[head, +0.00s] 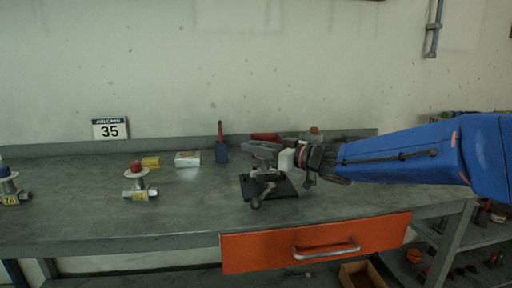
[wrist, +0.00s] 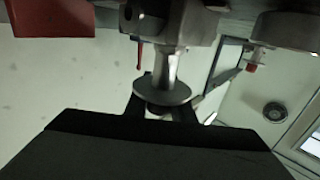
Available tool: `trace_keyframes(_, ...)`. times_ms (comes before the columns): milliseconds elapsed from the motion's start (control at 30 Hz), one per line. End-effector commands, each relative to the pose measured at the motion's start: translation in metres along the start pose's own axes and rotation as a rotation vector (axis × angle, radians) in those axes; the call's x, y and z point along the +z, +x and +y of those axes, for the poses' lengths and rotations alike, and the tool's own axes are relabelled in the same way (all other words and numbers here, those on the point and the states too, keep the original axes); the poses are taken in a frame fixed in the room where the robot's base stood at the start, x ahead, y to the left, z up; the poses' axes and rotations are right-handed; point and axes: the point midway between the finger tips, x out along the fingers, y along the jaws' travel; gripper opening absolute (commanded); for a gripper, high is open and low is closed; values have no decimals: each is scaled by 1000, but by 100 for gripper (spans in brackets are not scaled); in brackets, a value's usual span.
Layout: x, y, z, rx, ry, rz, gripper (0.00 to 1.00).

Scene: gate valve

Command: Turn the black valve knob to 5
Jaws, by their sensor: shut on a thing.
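A grey metal valve (head: 262,190) stands on a black mat (head: 287,189) at the middle of the bench, below my gripper (head: 264,154). In the wrist view the valve's stem (wrist: 166,66) and its pale round dial plate (wrist: 163,90) show just in front of my gripper (wrist: 165,110). My dark fingers are shut on the black knob at the dial's near side. The fingers hide most of the knob, and the head view does not show it. I cannot read any dial numbers or the knob's pointer.
A red-knobbed valve (head: 138,183) and a blue-knobbed valve (head: 10,188) stand to the left. A yellow block (head: 150,162), a white box (head: 187,159) and a blue holder (head: 221,154) sit near the back. An orange drawer (head: 270,254) is in the bench front. The bench front left is clear.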

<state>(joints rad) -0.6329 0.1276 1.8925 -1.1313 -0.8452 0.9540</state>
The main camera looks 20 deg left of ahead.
Motion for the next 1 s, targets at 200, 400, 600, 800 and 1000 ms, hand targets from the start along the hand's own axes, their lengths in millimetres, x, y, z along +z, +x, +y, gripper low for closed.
trace_keyframes(200, 0, -1, -4, -190, -2, 0, 0)
trace_keyframes(400, 0, -2, -12, -381, -1, 0, 0)
trace_keyframes(600, 0, -5, -19, -572, -2, 0, 0)
trace_keyframes(800, 0, -10, -25, -761, -2, 0, 0)
trace_keyframes(1000, 0, -14, -30, -932, -2, 0, 0)
